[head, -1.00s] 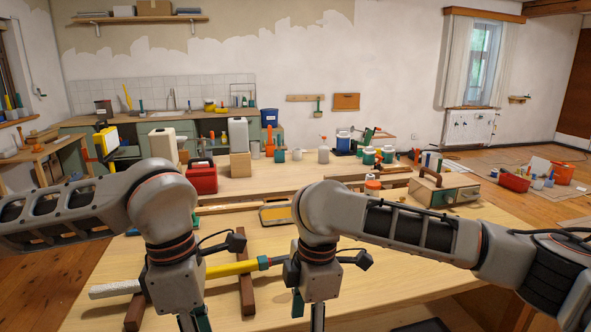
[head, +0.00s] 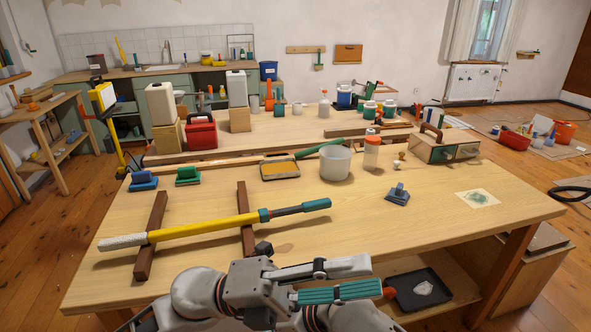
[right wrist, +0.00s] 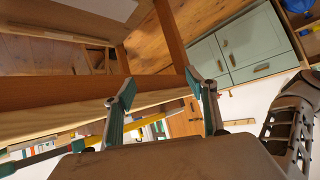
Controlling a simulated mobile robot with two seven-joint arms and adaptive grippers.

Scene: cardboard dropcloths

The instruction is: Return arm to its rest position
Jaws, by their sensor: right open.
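My left gripper (head: 345,280) shows at the bottom middle of the head view, low in front of the workbench's near edge, with its grey and green fingers pointing right. Whether its fingers are apart is unclear. The workbench (head: 420,215) carries a yellow pole (head: 205,228) with a white roller end, lying across two dark wooden bars (head: 246,215).
A white bucket (head: 335,163), an orange-capped bottle (head: 371,153) and a toolbox (head: 445,147) stand toward the workbench's back. A blue-grey tool (head: 397,195) lies at the right. A black tray (head: 420,290) sits below the tabletop. The bench's front right is mostly clear.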

